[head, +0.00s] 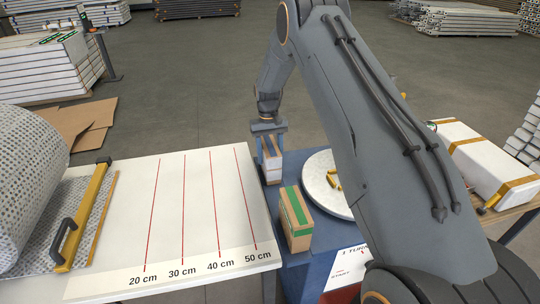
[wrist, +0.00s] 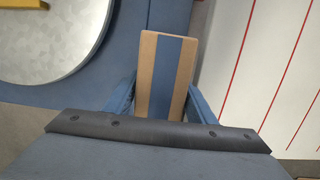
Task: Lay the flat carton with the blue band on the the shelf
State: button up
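The carton with the blue band (wrist: 152,75) shows in the wrist view, brown with a blue stripe along it. My gripper (wrist: 160,95) has a finger along each side of it, and both appear to touch it. In the head view my gripper (head: 271,145) points down, with the carton (head: 272,172) between its fingers, beside the right edge of the white measuring table. I cannot tell whether the carton rests on the blue surface or hangs just above it. No surface is clearly recognisable as the shelf.
A brown carton with a green band (head: 296,220) stands on the blue table (head: 310,270), nearer the camera. A round grey plate (head: 318,180) with yellow pieces lies right of my gripper. The white table (head: 200,190) with red lines is mostly clear; a patterned roll (head: 25,180) lies at its left.

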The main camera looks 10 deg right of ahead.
jog(key=shift+o, duration=1.4)
jog(key=shift+r, duration=0.15)
jog(key=r+b, duration=0.1)
jog(key=r, duration=0.2)
jog(key=w+r+b, duration=0.1)
jog(key=r+b, duration=0.1)
jog(key=r, duration=0.2)
jog(key=r+b, duration=0.1)
jog(key=r, duration=0.2)
jog(key=shift+w+r, duration=0.3)
jog(key=shift+w, duration=0.05)
jog(key=shift+r+b, duration=0.35)
jog(key=shift+r, duration=0.25)
jog(key=s+t, duration=0.1)
jog(key=s, duration=1)
jog(key=s+r+t, duration=0.1)
jog(key=s, duration=1.1)
jog(key=s+t, duration=0.1)
jog(key=s, duration=1)
jog(key=shift+s+r, duration=0.15)
jog(key=shift+s, duration=0.25)
